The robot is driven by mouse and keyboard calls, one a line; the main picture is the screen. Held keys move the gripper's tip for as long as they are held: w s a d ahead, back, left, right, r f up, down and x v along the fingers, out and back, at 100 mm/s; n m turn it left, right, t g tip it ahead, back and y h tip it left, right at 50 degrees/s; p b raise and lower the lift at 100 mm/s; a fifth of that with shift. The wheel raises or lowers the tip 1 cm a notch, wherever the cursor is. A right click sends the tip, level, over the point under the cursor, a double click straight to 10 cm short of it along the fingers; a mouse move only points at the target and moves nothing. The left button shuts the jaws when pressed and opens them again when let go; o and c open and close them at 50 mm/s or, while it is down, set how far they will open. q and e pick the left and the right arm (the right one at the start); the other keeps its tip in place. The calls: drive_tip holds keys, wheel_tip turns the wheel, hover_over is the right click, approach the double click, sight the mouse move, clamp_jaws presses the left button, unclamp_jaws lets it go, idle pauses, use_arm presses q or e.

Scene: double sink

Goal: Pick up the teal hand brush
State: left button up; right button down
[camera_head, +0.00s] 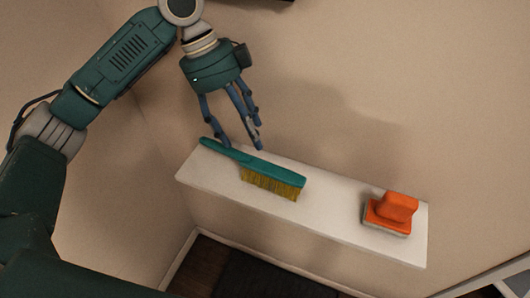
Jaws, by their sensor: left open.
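The teal hand brush (262,169) lies on a white shelf (330,222), with its yellowish bristles toward the front edge and its handle pointing to the left. My left gripper (242,146) is open, with its blue fingers pointing down around or just above the handle end of the brush. I cannot tell whether the fingers touch the handle. My right gripper is not in view.
An orange scrubbing brush (392,211) sits near the right end of the shelf. The shelf between the two brushes is clear. A beige wall (400,90) rises behind the shelf, and a dark mat (262,278) lies on the floor below.

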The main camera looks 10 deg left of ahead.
sight(260, 167)
use_arm(q)
drive_tip(key=x, duration=0.4)
drive_tip(key=shift+s+d+f+p, duration=0.15)
drive_tip(key=shift+s+f+p, duration=0.15)
drive_tip(key=shift+s+p, duration=0.1)
drive_tip(key=shift+d+f, duration=0.1)
drive_tip(key=shift+f, duration=0.1)
drive_tip(key=x, duration=0.1)
drive_tip(key=p+x, duration=0.1)
drive_tip(key=x, duration=0.1)
drive_tip(key=p+x, duration=0.1)
drive_tip(key=shift+s+f, duration=0.15)
drive_tip(key=shift+s, duration=0.15)
drive_tip(key=shift+d+f, duration=0.1)
drive_tip(key=shift+f, duration=0.35)
drive_tip(key=c, duration=1.3)
drive_tip(key=shift+r, duration=0.1)
drive_tip(key=shift+c, duration=0.9)
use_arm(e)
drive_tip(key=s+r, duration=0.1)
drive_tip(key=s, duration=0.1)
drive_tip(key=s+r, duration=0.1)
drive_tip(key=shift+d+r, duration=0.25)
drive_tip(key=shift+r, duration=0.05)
